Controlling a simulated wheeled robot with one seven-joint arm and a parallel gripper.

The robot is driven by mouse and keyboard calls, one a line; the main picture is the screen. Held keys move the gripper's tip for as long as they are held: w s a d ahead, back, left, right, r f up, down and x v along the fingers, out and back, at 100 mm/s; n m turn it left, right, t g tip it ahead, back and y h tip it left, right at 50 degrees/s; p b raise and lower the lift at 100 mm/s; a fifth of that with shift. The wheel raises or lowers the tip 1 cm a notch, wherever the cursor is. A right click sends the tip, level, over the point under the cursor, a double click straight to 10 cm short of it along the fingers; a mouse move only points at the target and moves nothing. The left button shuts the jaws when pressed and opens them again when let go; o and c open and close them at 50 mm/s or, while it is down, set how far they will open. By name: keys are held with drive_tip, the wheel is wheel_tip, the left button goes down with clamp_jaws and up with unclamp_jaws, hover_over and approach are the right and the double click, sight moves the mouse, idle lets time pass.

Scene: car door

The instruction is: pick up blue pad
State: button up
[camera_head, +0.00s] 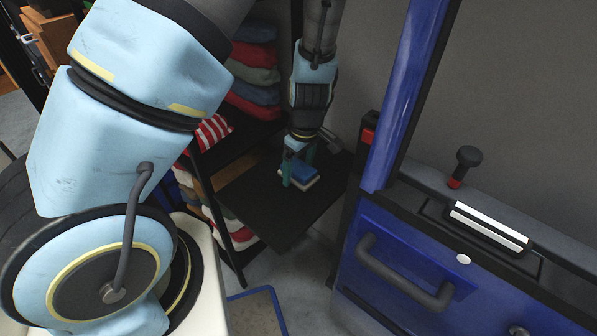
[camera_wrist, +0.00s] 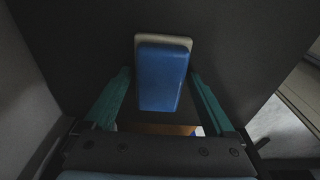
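The blue pad (camera_head: 303,171) lies on a dark flat shelf board (camera_head: 262,205), with a pale layer showing along its edge. In the wrist view the blue pad (camera_wrist: 162,78) is a rounded block, with its pale part (camera_wrist: 163,39) at the far end. My gripper (camera_head: 299,171) is over the board at the pad. In the wrist view my gripper (camera_wrist: 160,92) has its two green fingers apart, one on each side of the pad. Gaps show between the fingers and the pad. Whether the fingertips are level with the pad's height is hard to tell.
A rack with folded clothes (camera_head: 252,75) stands behind and left of the board. A blue car door (camera_head: 400,262) with a dark handle (camera_head: 402,280) stands to the right. Grey floor (camera_head: 310,268) shows between them.

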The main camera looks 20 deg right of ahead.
sight(298, 167)
drive_tip(key=c, duration=1)
drive_tip(key=shift+r, duration=0.1)
drive_tip(key=shift+c, duration=0.2)
wheel_tip(298, 167, up, 10)
drive_tip(key=shift+r+p, duration=0.1)
drive_tip(key=shift+p, duration=1.1)
drive_tip(key=o, duration=0.9)
drive_tip(key=c, duration=0.7)
drive_tip(key=shift+o, duration=0.2)
